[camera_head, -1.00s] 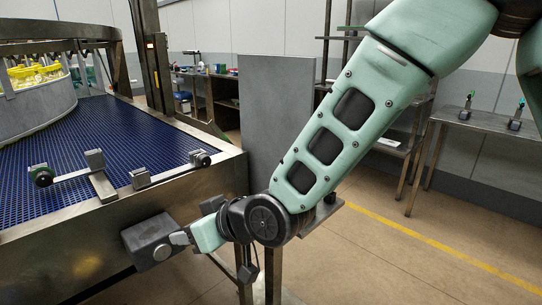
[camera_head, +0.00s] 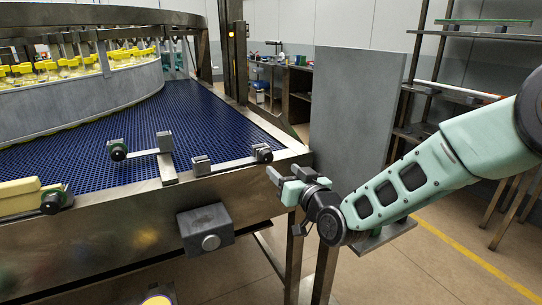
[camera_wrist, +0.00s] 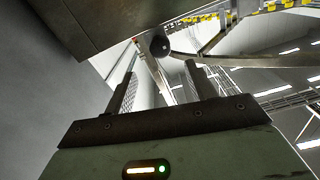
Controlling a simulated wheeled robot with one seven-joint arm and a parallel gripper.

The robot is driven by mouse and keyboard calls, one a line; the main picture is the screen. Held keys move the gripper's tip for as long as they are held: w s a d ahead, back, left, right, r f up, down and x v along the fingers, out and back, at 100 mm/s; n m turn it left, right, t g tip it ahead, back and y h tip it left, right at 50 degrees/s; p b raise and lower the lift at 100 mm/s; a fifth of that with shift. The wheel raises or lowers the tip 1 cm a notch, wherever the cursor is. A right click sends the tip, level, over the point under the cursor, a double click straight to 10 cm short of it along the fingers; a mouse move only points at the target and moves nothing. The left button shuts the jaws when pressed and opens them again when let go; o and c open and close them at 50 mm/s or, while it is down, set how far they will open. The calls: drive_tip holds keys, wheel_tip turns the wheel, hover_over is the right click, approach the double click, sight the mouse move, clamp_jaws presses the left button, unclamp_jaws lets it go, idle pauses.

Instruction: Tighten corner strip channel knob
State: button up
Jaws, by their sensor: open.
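A dark round knob (camera_head: 262,153) sits at the right end of a short metal strip (camera_head: 228,165) near the corner of the blue mesh conveyor (camera_head: 105,165). Another black knob with a green ring (camera_head: 117,150) is on the bracket further left, and a third dark knob (camera_head: 53,201) is on the near edge. My gripper (camera_head: 276,181) is open and empty, outside the conveyor's corner, below and slightly right of the corner knob and apart from it. In the wrist view its two fingers (camera_wrist: 160,90) point up, with a dark round knob (camera_wrist: 160,45) beyond the gap between them.
A grey box with a round button (camera_head: 207,230) is on the conveyor's metal side, left of my gripper. A grey upright panel (camera_head: 355,115) stands behind my arm. Shelving (camera_head: 470,85) is at the back right; open floor lies between.

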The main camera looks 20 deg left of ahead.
sight(269, 158)
drive_tip(key=p+x, duration=0.1)
drive_tip(key=x, duration=0.8)
drive_tip(key=shift+s, duration=0.1)
drive_tip(key=c, duration=1)
